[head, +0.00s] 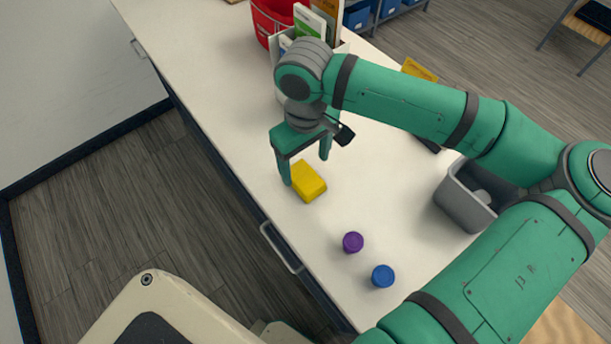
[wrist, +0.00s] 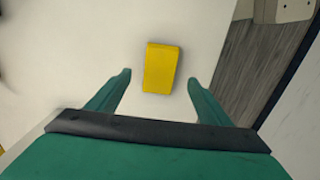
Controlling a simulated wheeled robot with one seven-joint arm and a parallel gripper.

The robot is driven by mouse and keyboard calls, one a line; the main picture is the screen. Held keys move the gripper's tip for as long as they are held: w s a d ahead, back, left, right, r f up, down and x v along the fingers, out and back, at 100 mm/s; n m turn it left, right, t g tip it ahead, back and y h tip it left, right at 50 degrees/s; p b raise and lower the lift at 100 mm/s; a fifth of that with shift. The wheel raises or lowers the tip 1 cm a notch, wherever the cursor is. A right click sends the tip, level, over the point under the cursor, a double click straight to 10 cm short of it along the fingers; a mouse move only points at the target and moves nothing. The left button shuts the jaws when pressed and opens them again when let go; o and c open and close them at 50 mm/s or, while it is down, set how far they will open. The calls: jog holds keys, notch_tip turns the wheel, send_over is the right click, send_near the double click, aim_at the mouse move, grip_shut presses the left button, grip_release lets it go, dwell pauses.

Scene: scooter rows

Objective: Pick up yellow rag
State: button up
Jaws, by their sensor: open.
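The yellow rag (head: 309,182) looks like a folded yellow block lying on the white counter. In the head view it is just beside and below my gripper (head: 306,170), close to the left finger. In the wrist view the yellow rag (wrist: 161,68) lies a little ahead of and roughly midway between the two fingertips of my gripper (wrist: 159,77). The fingers are spread wide and hold nothing. I cannot tell the exact height of the fingertips above the counter.
A grey bin (head: 463,203) is at the right. A red bucket (head: 268,22) and upright books (head: 312,22) stand behind my arm. The counter's left edge is close to the rag.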

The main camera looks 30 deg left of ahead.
aim_at(305, 177)
jog(key=shift+a+f, duration=0.15)
jog(key=shift+f, duration=2.85)
jog(key=c, duration=1.1)
